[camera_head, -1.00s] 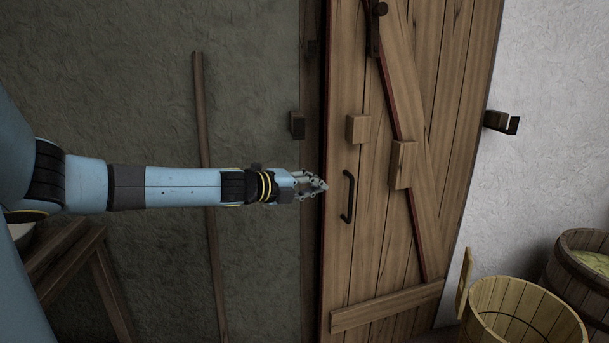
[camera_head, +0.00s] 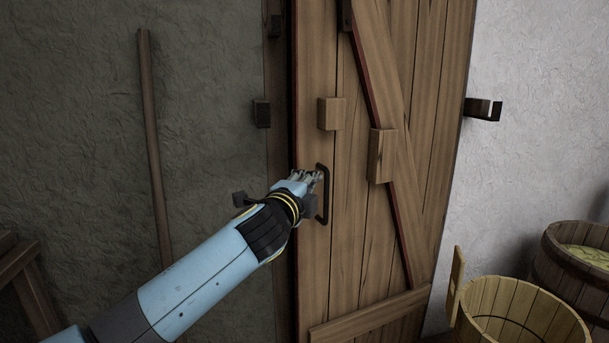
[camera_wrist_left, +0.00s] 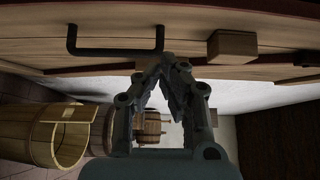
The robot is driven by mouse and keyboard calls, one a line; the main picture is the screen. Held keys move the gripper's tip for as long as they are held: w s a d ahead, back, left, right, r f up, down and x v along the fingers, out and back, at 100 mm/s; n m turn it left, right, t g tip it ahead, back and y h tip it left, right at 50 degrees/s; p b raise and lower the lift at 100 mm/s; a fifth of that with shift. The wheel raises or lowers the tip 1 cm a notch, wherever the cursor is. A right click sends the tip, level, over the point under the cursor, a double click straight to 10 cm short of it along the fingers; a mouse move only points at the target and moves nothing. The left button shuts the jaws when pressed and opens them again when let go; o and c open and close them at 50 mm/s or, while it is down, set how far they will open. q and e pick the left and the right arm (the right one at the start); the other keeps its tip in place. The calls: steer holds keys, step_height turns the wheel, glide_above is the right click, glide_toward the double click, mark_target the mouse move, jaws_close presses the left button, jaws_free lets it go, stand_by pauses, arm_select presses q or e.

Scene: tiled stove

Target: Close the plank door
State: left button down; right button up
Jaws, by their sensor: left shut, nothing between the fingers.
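The plank door (camera_head: 350,240) stands upright in the head view, with a diagonal brace and small wooden blocks on its face. A dark gap runs along its left edge by the frame post. Its black bar handle (camera_head: 325,195) is near that left edge. It also shows at the top of the left wrist view (camera_wrist_left: 115,52). My left gripper (camera_head: 316,178) is at the door's left part, just left of the handle and partly over it. Its fingers are shut and empty, and I cannot tell whether they touch the handle. My right gripper is not in view.
An open wooden tub (camera_head: 515,310) and a barrel (camera_head: 578,265) stand at the lower right, near the door's right side. A dark bracket (camera_head: 484,109) sticks out from the white wall. A wooden pole (camera_head: 153,140) leans on the grey wall at left.

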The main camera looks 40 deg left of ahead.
arm_select(q)
steer(key=x, duration=0.3)
steer(key=shift+w+a, duration=0.25)
steer(key=shift+w, duration=0.05)
steer(key=a, duration=0.1)
steer(key=w+a, duration=0.1)
steer(key=shift+w+a+b, duration=0.1)
steer(key=shift+a+b, duration=0.25)
steer(key=shift+a, duration=0.05)
steer(key=shift+w+a, duration=0.15)
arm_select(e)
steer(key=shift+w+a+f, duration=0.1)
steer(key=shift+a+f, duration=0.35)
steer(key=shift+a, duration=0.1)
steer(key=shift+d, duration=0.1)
